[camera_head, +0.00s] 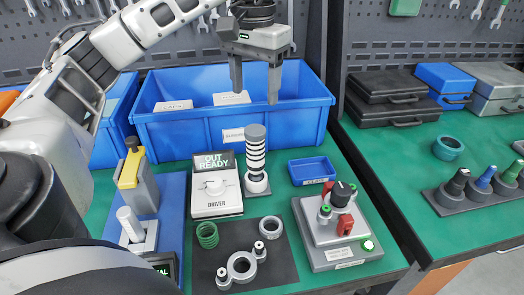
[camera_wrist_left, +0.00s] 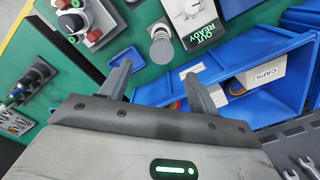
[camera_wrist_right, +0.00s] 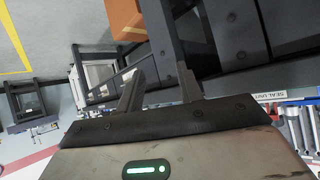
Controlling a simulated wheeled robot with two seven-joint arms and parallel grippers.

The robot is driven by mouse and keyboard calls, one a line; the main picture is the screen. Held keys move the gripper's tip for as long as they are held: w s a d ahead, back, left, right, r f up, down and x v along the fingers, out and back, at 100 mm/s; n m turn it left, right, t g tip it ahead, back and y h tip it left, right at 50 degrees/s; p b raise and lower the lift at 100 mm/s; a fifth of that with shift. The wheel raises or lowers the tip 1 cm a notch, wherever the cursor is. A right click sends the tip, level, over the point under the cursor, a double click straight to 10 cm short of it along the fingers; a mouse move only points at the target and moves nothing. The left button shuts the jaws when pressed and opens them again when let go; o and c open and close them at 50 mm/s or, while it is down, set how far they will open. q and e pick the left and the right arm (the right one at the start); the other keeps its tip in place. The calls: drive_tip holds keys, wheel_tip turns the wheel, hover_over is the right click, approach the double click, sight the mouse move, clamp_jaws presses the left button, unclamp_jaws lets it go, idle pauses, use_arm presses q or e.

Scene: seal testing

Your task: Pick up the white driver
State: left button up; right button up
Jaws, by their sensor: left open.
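The white driver (camera_head: 215,190) is a flat white box with a dial, the word DRIVER and a lit OUT READY display. It stands on the green bench in front of the blue bin, and its display end also shows in the left wrist view (camera_wrist_left: 190,14). My left gripper (camera_head: 255,92) is open and empty, pointing down over the bin, behind and above the driver. Its spread fingers also show in the left wrist view (camera_wrist_left: 155,78). My right gripper (camera_wrist_right: 160,80) is open and empty, away from the bench; the head view does not show it.
A striped black-and-white stack (camera_head: 255,157) stands just right of the driver. The blue bin (camera_head: 185,130) holds labelled boxes. A yellow-topped fixture (camera_head: 136,180) is at left, a grey control box (camera_head: 335,230) at right, and a dark mat (camera_head: 205,268) with rings in front.

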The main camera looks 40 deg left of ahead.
sight(256, 144)
use_arm(q)
wheel_tip(256, 144, down, 10)
drive_tip(key=shift+r, duration=0.2)
drive_tip(key=shift+w+a+f, duration=0.15)
drive_tip(key=shift+f, duration=1.15)
drive_tip(key=shift+w+a+f, duration=0.15)
drive_tip(key=shift+f, duration=1.15)
drive_tip(key=c, duration=1)
drive_tip(key=shift+r, duration=0.1)
drive_tip(key=shift+c, duration=0.9)
